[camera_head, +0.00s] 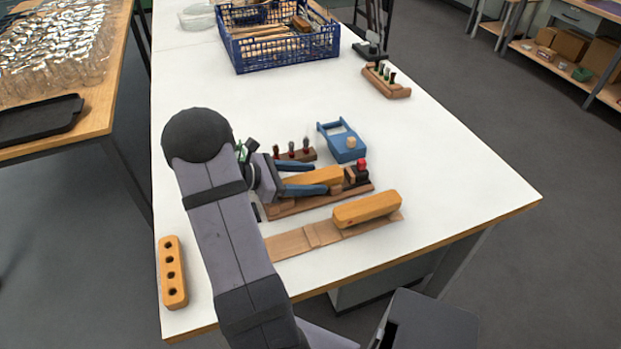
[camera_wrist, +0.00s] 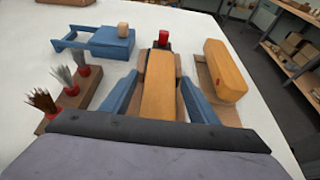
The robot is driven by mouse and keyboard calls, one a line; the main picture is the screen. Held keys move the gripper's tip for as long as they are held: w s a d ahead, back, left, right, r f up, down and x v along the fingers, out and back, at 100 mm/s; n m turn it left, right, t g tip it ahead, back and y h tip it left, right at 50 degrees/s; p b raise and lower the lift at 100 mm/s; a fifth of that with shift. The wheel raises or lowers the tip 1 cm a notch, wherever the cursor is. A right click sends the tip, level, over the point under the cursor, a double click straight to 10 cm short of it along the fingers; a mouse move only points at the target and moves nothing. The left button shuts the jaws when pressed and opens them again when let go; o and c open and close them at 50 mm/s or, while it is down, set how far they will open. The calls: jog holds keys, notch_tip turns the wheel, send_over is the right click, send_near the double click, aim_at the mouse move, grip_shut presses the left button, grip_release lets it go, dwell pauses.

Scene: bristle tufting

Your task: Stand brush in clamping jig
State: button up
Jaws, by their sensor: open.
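A yellow-orange brush block (camera_head: 318,177) lies in the wooden clamping jig (camera_head: 330,201), close to the jig's red-topped black clamp (camera_head: 361,170). My gripper (camera_head: 319,178) is open, with one blue finger on each side of this block. In the wrist view the block (camera_wrist: 158,98) runs lengthwise between the blue fingers (camera_wrist: 159,82), and the red knob (camera_wrist: 163,38) stands beyond its far end. Whether the fingers touch the block cannot be told. No bristles show on the block. My gripper body hides its near end and part of the jig.
A second yellow block (camera_head: 367,208) lies on a flat wooden strip (camera_head: 290,243) at the right. A rack of bristle tufts (camera_wrist: 72,95) and a blue device (camera_head: 346,143) stand close by. A yellow block with holes (camera_head: 172,272) lies at the front left. A blue crate (camera_head: 285,48) is behind.

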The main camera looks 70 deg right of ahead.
jog(key=b+v, duration=0.1)
jog(key=v, duration=1)
jog(key=shift+w+f, duration=0.1)
jog(key=shift+f, duration=0.05)
jog(key=shift+w+a, duration=0.15)
jog(key=shift+a, duration=0.1)
jog(key=shift+a+r, duration=0.25)
jog(key=a+r+m+t+y+p, duration=0.2)
jog(key=a+m+t+y+p, duration=0.2)
jog(key=a, duration=1.3)
jog(key=a+r+m+t+y+p, duration=0.2)
jog(key=a+m+t+y+p, duration=0.3)
jog(key=a, duration=1.3)
jog(key=p, duration=0.3)
jog(key=shift+a+r+p, duration=0.3)
jog(key=shift+p, duration=0.1)
